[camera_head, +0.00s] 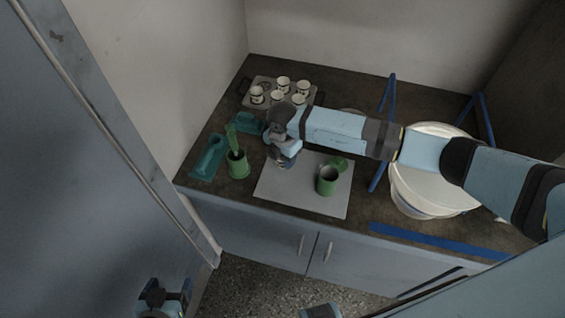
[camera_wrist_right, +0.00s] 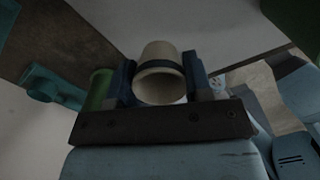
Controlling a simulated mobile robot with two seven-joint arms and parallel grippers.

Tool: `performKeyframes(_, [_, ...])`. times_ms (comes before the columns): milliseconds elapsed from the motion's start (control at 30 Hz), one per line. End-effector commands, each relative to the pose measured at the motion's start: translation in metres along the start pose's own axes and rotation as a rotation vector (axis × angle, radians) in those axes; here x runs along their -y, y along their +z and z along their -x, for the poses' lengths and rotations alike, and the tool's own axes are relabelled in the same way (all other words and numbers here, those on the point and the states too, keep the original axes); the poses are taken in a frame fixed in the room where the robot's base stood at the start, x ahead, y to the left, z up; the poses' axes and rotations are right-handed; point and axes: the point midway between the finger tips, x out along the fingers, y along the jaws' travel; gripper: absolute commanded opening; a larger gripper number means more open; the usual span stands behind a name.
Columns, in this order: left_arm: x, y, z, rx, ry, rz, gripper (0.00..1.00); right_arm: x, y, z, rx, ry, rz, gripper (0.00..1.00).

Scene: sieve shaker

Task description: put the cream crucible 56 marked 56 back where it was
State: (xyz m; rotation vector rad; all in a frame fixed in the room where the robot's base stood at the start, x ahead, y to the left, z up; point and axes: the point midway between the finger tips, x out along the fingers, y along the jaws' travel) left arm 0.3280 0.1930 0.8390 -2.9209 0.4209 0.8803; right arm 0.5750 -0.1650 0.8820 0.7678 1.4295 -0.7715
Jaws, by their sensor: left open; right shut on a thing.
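My right gripper (camera_head: 284,160) is shut on a cream crucible (camera_wrist_right: 160,72) with a dark band. In the right wrist view the crucible sits between the two fingers; no number is readable on it. In the head view the gripper hangs over the back left of the grey mat (camera_head: 275,190), and the crucible is mostly hidden. A grey tray (camera_head: 314,97) at the back left holds several similar cream crucibles; an uncovered place (camera_head: 264,85) shows at its back left. My left gripper (camera_head: 164,297) is open and empty, low in front of the cabinet.
A green pot (camera_head: 238,166) with green-handled contents and a teal dish (camera_head: 208,157) stand left of the mat. A green mug (camera_head: 327,181) stands on the mat. A large white bowl (camera_head: 415,201) and blue frames (camera_head: 389,95) are at right, under and behind my right arm.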

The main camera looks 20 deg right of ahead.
Motion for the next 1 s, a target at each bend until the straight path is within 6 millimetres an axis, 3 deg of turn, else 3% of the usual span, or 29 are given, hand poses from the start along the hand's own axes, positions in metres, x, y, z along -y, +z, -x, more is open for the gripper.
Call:
performKeyframes(233, [0.0,-0.003,0.002,-0.001,0.0,0.0,0.8,0.0,0.0,-0.034,0.0,-0.001,-0.001,0.22])
performKeyframes(633, [0.0,0.0,-0.001,-0.002,0.0,0.0,0.8,0.0,0.0,-0.04,0.0,0.0,0.0,0.22])
performKeyframes(667, [0.0,-0.001,0.0,-0.002,0.0,0.0,0.8,0.0,0.0,-0.039,0.0,0.0,0.0,0.53])
performKeyframes(733, [0.0,-0.001,0.0,-0.002,0.0,0.0,0.8,0.0,0.0,-0.039,0.0,0.0,0.0,0.69])
performKeyframes(1000, [0.0,-0.001,0.001,-0.001,0.0,0.0,0.8,0.0,0.0,-0.038,0.0,0.0,0.0,0.72])
